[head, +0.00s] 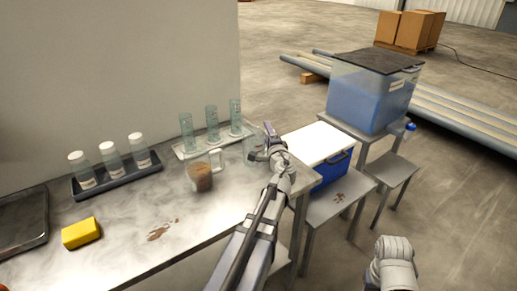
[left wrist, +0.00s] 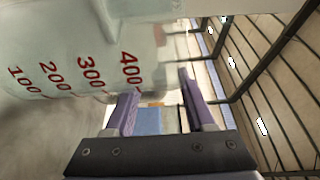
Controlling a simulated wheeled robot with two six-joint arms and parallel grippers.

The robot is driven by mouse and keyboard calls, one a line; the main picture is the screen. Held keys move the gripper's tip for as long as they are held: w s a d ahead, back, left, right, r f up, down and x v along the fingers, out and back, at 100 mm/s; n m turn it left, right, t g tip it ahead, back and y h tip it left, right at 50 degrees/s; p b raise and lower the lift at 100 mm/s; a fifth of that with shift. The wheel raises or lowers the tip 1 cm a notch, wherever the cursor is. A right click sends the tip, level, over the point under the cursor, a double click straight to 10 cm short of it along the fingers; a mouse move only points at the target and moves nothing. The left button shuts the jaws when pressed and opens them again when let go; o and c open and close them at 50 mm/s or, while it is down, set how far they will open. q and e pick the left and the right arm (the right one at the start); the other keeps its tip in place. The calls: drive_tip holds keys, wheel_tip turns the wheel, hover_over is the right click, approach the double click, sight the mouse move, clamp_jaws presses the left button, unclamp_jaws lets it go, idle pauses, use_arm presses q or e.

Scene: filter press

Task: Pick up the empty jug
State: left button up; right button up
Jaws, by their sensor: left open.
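The empty jug (head: 250,150) is clear and stands near the right end of the grey table, partly hidden behind my left gripper (head: 268,136) in the head view. In the left wrist view the jug (left wrist: 50,45) fills the upper left, with red marks from 100 to 400. My left gripper (left wrist: 158,92) is open there, its fingers apart, with one fingertip close to the jug's side; I cannot tell whether they touch. A second clear jug (head: 203,174) with brown contents stands to the left.
On the table (head: 120,225) are a rack of white-capped bottles (head: 112,170), a tray with clear cylinders (head: 212,125), a yellow sponge (head: 80,233) and brown stains. A white-lidded blue box (head: 318,143) and a tank of blue liquid (head: 370,95) stand to the right.

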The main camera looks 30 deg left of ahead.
use_arm(q)
drive_tip(key=x, duration=0.3)
drive_tip(key=shift+w+a, duration=0.1)
drive_tip(key=shift+w, duration=0.05)
clamp_jaws()
idle(1.2)
